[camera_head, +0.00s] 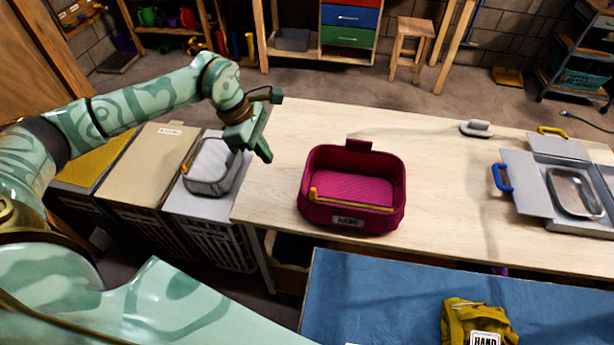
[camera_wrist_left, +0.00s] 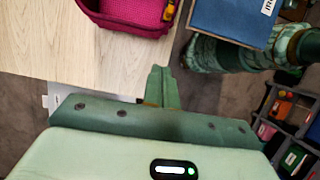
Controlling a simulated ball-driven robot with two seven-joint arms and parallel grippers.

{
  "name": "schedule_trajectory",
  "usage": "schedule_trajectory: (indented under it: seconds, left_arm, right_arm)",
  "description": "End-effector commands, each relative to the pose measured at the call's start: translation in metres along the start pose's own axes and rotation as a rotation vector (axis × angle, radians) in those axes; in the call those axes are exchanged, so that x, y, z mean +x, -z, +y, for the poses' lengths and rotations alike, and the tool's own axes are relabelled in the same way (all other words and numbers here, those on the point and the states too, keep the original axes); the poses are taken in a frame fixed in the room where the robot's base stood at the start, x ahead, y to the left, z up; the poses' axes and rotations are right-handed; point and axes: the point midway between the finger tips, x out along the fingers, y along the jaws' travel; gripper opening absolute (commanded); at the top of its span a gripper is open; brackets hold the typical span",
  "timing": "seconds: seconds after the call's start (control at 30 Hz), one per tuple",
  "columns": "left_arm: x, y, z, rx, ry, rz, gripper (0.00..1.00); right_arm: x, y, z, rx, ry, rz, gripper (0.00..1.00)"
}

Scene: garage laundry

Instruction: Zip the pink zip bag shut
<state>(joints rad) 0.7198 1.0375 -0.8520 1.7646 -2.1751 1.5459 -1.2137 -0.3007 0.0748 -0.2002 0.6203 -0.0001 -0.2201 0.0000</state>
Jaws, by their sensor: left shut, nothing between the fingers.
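The pink zip bag (camera_head: 352,216) stands upright on the wooden table, with its top open and its pink inside showing. A yellow strip (camera_head: 352,201) runs along its front rim, with a raised yellow piece at the front left corner. A label is on its front and a dark tab at its back rim. Part of the pink bag (camera_wrist_left: 128,14) also shows at the top of the left wrist view. My left gripper (camera_head: 262,152) is shut and empty, left of the bag and apart from it. Its closed fingers (camera_wrist_left: 161,82) show in the left wrist view. My right gripper is not visible.
A grey bag (camera_head: 212,166) with a yellow strip lies left of the table on a white basket. A grey open case (camera_head: 525,185) with a metal tray lies at the right. A blue surface (camera_head: 375,295) with a mustard bag (camera_head: 478,318) is in front.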

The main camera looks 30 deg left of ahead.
Motion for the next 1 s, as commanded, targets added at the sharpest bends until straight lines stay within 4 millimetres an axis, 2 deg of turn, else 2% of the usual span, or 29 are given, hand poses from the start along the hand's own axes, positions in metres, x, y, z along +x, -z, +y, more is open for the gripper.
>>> schedule_trajectory:
  seconds: [0.13, 0.23, 0.6, 0.8, 1.0]
  left_arm:
    - [0.009, -0.001, -0.002, 0.028, 0.01, -0.004, 0.0]
    - [0.024, -0.001, -0.002, 0.026, 0.011, -0.004, 0.0]
    - [0.102, -0.002, -0.003, 0.023, 0.011, -0.006, 0.0]
    - [0.11, -0.03, -0.003, 0.024, 0.008, -0.008, 0.0]
    - [0.114, -0.039, -0.002, 0.024, 0.006, -0.006, 0.0]
  right_arm:
    - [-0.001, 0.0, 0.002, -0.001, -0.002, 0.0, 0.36]
    - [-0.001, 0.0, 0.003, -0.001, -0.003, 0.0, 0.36]
    - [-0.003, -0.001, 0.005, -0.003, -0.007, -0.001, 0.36]
    - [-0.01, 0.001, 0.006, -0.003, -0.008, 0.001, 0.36]
    - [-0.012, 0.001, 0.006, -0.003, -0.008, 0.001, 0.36]
